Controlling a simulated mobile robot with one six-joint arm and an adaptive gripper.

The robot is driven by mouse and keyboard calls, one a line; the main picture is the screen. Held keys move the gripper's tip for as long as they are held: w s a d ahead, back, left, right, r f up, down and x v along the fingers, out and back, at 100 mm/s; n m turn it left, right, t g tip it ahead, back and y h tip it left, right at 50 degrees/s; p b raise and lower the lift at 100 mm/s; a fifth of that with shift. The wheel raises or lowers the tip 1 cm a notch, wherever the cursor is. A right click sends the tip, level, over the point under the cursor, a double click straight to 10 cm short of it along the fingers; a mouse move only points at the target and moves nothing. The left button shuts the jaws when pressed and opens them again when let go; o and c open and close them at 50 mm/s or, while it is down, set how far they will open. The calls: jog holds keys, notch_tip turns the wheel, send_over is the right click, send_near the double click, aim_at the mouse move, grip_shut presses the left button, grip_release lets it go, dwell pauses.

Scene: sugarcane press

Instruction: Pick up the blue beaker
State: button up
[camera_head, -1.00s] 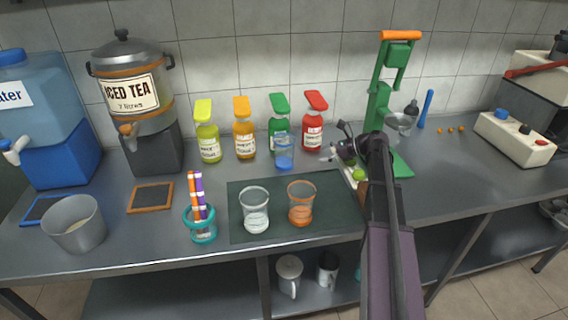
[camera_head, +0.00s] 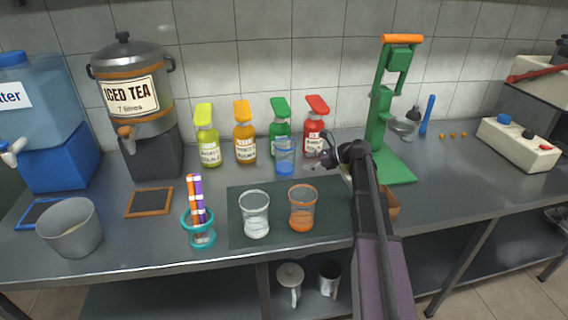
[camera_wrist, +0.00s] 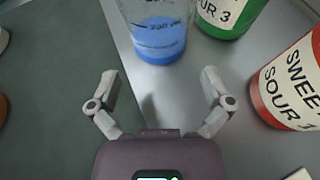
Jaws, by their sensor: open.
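The blue beaker (camera_head: 285,160), a clear cup with blue in its lower part, stands upright on the metal counter in front of the green-capped bottle. In the wrist view the beaker (camera_wrist: 158,38) is at the top, just left of centre, ahead of my fingertips. My gripper (camera_wrist: 161,92) is open and empty, its two fingers spread with bare counter and mat edge between them. In the head view my gripper (camera_head: 322,158) is to the right of the beaker, apart from it and partly hidden by my arm.
A green-capped bottle (camera_wrist: 230,14) stands close behind the beaker, and a red bottle (camera_wrist: 294,82) is to the right. A clear beaker (camera_head: 255,214) and an orange beaker (camera_head: 301,208) stand on the dark mat (camera_head: 277,238). A green press (camera_head: 384,120) stands at right.

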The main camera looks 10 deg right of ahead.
aim_at(288, 165)
jog(key=shift+x, duration=1)
jog(key=shift+a+f, duration=0.1)
jog(key=shift+b+x, duration=1.2)
jog(key=shift+x, duration=1.25)
jog(key=c, duration=0.9)
